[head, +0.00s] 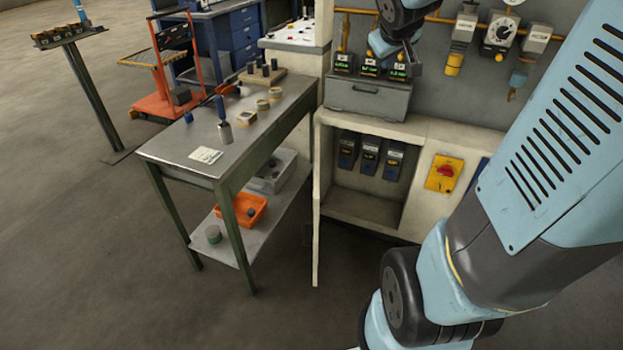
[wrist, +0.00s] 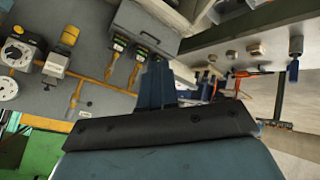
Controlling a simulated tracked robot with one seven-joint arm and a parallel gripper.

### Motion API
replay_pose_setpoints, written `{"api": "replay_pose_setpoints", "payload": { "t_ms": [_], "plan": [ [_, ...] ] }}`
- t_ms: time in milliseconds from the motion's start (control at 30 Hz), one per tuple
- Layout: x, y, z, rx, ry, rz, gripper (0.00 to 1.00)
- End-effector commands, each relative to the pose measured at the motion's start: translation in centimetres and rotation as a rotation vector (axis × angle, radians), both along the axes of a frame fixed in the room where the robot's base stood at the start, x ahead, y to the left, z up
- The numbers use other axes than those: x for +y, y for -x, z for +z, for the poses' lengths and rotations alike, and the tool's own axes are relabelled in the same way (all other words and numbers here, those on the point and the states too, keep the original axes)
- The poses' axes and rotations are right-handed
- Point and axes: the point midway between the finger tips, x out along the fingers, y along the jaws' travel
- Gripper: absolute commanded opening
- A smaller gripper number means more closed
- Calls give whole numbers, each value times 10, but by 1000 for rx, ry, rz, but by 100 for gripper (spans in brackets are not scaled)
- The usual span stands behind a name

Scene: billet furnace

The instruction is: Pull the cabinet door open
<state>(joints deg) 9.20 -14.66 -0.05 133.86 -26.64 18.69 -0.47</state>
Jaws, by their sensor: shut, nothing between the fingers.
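The cabinet (head: 408,215) stands at the right in the head view. Its front is open, and the inside shows several dark breaker units. Its door (head: 316,215) stands swung outward at the left side of the opening. I see the door nearly edge-on, so its faces and handle are hidden. My gripper (wrist: 154,72) shows in the wrist view with its blue fingers together and empty. In the head view my wrist is above the cabinet top, before the grey wall panel, apart from the door. The fingertips are not clear there.
A workbench (head: 180,152) with tools stands close left of the door. An orange bin (head: 243,209) sits on its lower shelf. A grey box (head: 368,100) is on the cabinet top. A red rotary switch (head: 444,173) is on the cabinet's right. Floor in front is clear.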

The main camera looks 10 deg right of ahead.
Motion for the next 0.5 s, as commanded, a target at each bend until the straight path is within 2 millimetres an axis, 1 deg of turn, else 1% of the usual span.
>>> {"api": "replay_pose_setpoints", "payload": {
  "t_ms": [33,200,367,400,500],
  "plan": [
    [-8,-17,-7,-3,20,19,0],
    [-28,-69,-31,-32,86,115,0],
    [-44,-113,-62,-55,127,217,0],
    [-47,-123,-70,-61,132,247,0],
    [-54,-146,-95,-71,140,319,0]
  ]
}}
